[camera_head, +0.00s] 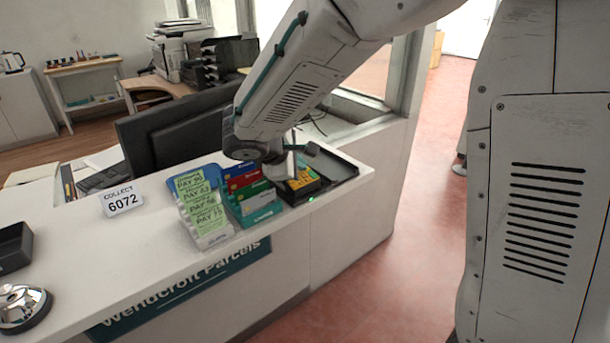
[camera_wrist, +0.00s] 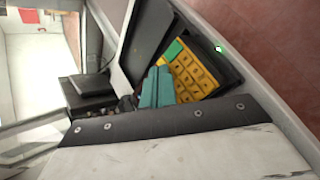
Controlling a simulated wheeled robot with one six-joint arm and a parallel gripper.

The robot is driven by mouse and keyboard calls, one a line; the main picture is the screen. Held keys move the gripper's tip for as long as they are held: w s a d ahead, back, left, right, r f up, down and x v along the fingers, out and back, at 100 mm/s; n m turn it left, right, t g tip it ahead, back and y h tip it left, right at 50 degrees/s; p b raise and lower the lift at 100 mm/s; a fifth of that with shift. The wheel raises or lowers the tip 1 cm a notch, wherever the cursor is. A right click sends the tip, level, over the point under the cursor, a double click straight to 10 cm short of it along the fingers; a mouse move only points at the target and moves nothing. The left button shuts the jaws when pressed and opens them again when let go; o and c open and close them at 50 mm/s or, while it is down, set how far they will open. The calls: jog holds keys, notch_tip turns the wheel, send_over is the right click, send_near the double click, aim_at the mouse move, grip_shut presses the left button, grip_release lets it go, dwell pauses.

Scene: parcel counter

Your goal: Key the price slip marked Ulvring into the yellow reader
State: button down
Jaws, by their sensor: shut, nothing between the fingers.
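The yellow reader (camera_head: 301,183) is a dark terminal with yellow keys on the counter, with a small green light at its front. In the wrist view its yellow keypad (camera_wrist: 197,75) and a green patch show close up. The price slips (camera_head: 203,200) are pale green, stacked in a tiered stand, with large "PAY" amounts; their names are too small to read, so I cannot tell which is Ulvring. My gripper (camera_wrist: 157,88) shows two teal fingers shut together, empty, over or beside the keypad; I cannot tell whether they touch it. In the head view my arm hides part of the reader.
A rack of red, green and blue cards (camera_head: 252,197) stands between slips and reader. A black tray (camera_head: 340,166) lies right of the reader. A monitor (camera_head: 180,135) stands behind. A "COLLECT 6072" sign (camera_head: 122,200) and a bell (camera_head: 24,307) are leftward.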

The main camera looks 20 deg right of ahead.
aim_at(302, 180)
jog(key=shift+f, duration=0.15)
jog(key=shift+s+r, duration=0.15)
jog(key=shift+r, duration=0.55)
jog(key=shift+s+d+r, duration=0.1)
jog(key=shift+s+r, duration=0.05)
jog(key=shift+r, duration=0.65)
jog(key=shift+s+d+r, duration=0.1)
jog(key=shift+s+r, duration=0.1)
jog(key=shift+r, duration=0.65)
jog(key=shift+s+r, duration=0.15)
jog(key=shift+r, duration=0.65)
jog(key=s+d+m+g+y, duration=0.2)
jog(key=s+m+y, duration=0.2)
jog(key=s, duration=1.1)
jog(key=s+d+m+g+y, duration=0.2)
jog(key=s+m, duration=0.6)
jog(key=s, duration=0.7)
jog(key=shift+s+d+r+m+y, duration=0.15)
jog(key=shift+s+d+m+y, duration=0.15)
jog(key=shift+y, duration=0.6)
